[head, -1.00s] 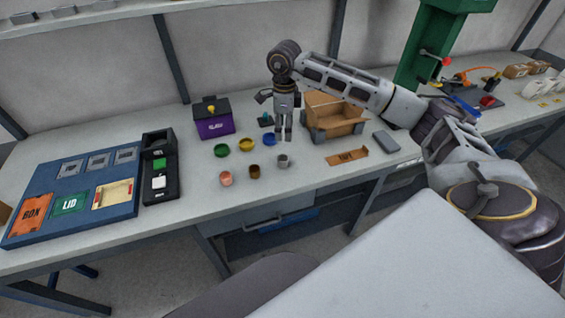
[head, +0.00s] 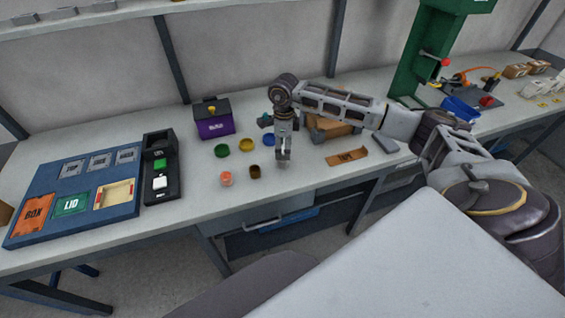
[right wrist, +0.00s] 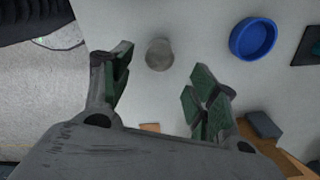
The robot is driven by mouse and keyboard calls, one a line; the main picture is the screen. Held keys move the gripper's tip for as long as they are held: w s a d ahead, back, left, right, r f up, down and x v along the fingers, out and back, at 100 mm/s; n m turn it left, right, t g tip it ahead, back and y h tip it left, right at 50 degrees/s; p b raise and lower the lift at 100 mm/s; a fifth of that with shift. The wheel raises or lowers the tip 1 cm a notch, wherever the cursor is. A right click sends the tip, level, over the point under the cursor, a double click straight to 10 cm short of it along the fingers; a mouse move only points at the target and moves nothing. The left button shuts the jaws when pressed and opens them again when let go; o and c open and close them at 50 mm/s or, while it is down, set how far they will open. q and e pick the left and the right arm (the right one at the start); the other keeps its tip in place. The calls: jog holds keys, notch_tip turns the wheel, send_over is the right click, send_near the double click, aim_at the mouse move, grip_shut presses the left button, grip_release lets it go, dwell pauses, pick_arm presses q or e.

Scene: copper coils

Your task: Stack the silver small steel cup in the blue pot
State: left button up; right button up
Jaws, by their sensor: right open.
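The silver small steel cup (right wrist: 159,54) stands on the table in the right wrist view, a little beyond and between my right gripper's fingertips. In the head view it is mostly hidden by the gripper. The blue pot (right wrist: 253,39), a shallow round blue dish, lies to the right of the cup in the wrist view; in the head view the blue pot (head: 269,139) shows just left of the gripper. My right gripper (right wrist: 164,74) is open and empty, pointing down; it also shows in the head view (head: 284,157). My left gripper is not in view.
Green (head: 221,150), yellow (head: 246,145), orange (head: 226,179) and brown (head: 255,172) pots stand left of the gripper. A purple box (head: 214,126) is behind them. A wooden crate (head: 330,128) stands behind right.

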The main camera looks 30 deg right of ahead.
aim_at(283, 157)
jog(key=shift+a+f, duration=0.1)
jog(key=shift+f, duration=0.45)
notch_tip(283, 157, down, 4)
jog(key=shift+a+r+p, duration=0.15)
jog(key=shift+r+p, duration=0.1)
jog(key=shift+p, duration=0.3)
jog(key=shift+f, duration=0.2)
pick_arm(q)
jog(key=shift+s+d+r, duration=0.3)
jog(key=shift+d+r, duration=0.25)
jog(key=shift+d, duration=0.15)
pick_arm(e)
jog(key=shift+w, duration=0.1)
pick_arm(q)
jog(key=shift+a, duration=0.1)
pick_arm(e)
jog(key=shift+c, duration=0.2)
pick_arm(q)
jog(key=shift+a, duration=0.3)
pick_arm(e)
jog(key=c, duration=1)
